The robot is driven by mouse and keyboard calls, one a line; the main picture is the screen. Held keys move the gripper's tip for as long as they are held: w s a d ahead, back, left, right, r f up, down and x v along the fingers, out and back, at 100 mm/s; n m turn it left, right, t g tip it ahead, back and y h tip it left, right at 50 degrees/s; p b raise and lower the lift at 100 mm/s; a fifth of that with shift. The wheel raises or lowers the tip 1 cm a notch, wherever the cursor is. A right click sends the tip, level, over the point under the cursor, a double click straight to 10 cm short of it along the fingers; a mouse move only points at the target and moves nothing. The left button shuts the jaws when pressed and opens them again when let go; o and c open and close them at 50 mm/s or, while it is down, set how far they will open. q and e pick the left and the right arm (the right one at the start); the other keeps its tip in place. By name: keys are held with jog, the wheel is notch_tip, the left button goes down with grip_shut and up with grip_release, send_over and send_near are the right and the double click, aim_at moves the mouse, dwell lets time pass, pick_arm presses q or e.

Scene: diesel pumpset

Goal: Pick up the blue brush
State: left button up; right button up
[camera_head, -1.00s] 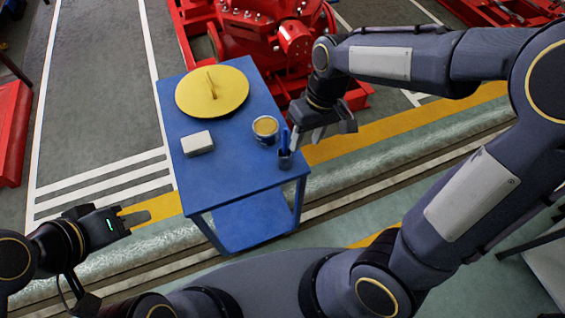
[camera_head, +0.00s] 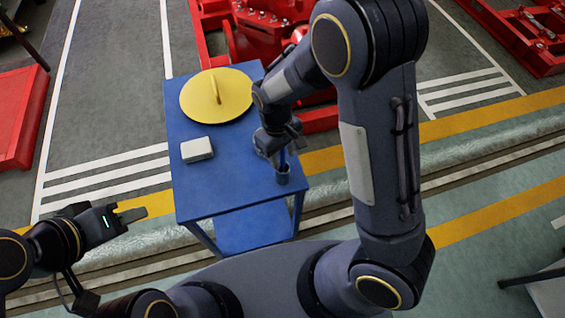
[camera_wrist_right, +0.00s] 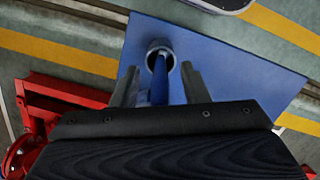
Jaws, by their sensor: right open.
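The blue brush (camera_head: 282,158) stands upright in a small dark blue cup (camera_head: 283,178) at the front right corner of the blue table (camera_head: 225,186). In the right wrist view the brush (camera_wrist_right: 159,82) rises from the cup (camera_wrist_right: 158,50) and lies between the two fingers. My right gripper (camera_head: 278,150) is open around the upper part of the brush; in its wrist view (camera_wrist_right: 158,85) there are gaps on both sides. My left gripper (camera_head: 138,212) is left of the table, apart from it, its fingers seen nearly edge-on.
A yellow disc (camera_head: 215,97) with an upright handle lies at the back of the table. A white block (camera_head: 196,150) lies at the left. Red machinery (camera_head: 265,35) stands behind the table. My right arm covers the table's right side, and the yellow-topped tin is hidden.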

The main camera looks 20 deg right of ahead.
jog(key=shift+f, duration=0.1)
grip_shut()
dwell(0.3)
